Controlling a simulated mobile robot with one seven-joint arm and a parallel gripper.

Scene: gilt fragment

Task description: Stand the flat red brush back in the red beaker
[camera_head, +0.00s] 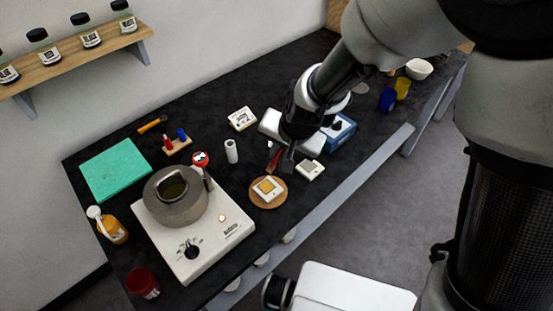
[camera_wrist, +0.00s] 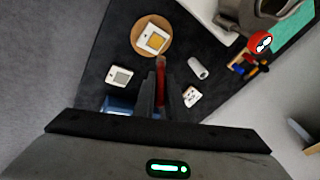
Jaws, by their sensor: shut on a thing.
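My gripper (camera_head: 281,163) is above the bench near its front edge, just beyond the round wooden board in the head view. It is shut on the flat red brush (camera_head: 273,154), whose red handle shows between the fingers. In the wrist view the brush (camera_wrist: 161,80) stands out past the fingers (camera_wrist: 157,98), its tip toward the board. Much of the brush is hidden by the gripper. The red beaker (camera_head: 142,283) stands at the bench's near left corner, well apart from my gripper. I cannot see inside it.
A white hotplate (camera_head: 190,248) carrying a grey pot (camera_head: 174,200) stands between my gripper and the red beaker. An orange-filled bottle (camera_head: 108,228) is behind the beaker. The wooden board (camera_head: 283,200) holds a framed gilt piece (camera_head: 267,187). Blue (camera_head: 387,101) and yellow (camera_head: 402,87) cups stand far right.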

